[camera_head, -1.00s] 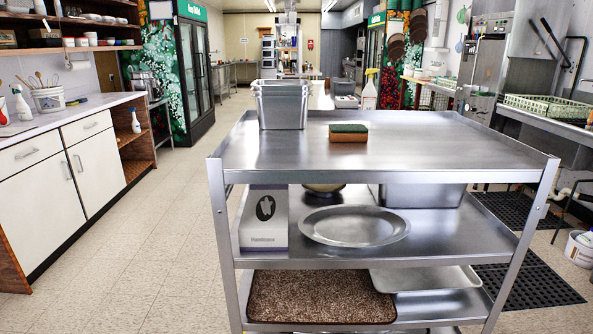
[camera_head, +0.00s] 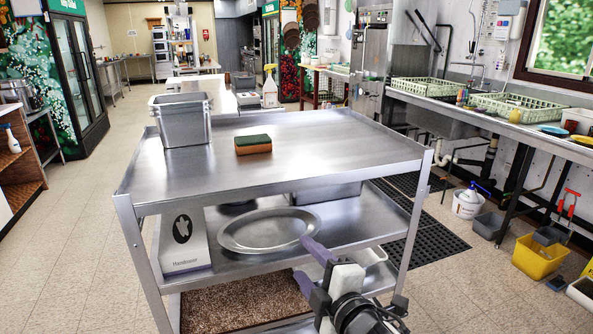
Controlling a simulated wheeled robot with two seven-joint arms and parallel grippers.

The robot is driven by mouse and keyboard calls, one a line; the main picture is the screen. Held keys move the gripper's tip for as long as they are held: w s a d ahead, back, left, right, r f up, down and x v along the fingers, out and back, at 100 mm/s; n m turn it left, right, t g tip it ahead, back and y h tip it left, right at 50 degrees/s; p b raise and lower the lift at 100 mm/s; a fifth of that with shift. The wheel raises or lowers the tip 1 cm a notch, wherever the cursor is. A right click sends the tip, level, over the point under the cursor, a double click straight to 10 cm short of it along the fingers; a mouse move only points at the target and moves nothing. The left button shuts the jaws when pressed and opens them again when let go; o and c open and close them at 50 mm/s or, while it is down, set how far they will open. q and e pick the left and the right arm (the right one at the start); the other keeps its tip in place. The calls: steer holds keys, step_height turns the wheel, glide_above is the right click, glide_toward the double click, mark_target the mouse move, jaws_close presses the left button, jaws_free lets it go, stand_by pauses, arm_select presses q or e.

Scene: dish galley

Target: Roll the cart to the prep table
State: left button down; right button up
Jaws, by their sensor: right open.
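The steel cart (camera_head: 290,160) stands close in front of me, three-tiered, angled a little to my view. Its top shelf carries a metal container (camera_head: 183,124) and a green-and-brown sponge (camera_head: 253,145). A round metal tray (camera_head: 268,231) and a white box (camera_head: 184,241) are on the middle shelf, a brown mat (camera_head: 240,300) below. My right gripper (camera_head: 306,266), with purple fingers, is open and empty, in front of the cart's near side; contact cannot be told. A long light-topped table (camera_head: 205,84) stands behind the cart, possibly the prep table. My left gripper is out of view.
A sink counter with green racks (camera_head: 515,107) runs along the right wall. A yellow bucket (camera_head: 538,259) and a white bucket (camera_head: 466,205) stand on the floor there. A black floor mat (camera_head: 428,242) lies right of the cart. Tiled floor (camera_head: 75,235) at left is clear.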

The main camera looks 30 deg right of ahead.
steer(key=n+t+h+p, duration=0.1)
steer(key=n+h, duration=0.1)
glide_toward(299, 185)
steer(key=s+f, duration=0.1)
steer(key=shift+t, duration=0.3)
steer(key=b+x, duration=0.1)
steer(key=x, duration=0.5)
steer(key=shift+r, duration=0.2)
steer(key=x, duration=0.4)
steer(key=shift+w+r, duration=0.1)
steer(key=shift+w, duration=0.15)
steer(key=shift+w+d, duration=0.15)
steer(key=shift+w, duration=0.45)
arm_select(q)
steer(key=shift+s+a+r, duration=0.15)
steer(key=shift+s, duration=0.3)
arm_select(e)
jaws_close()
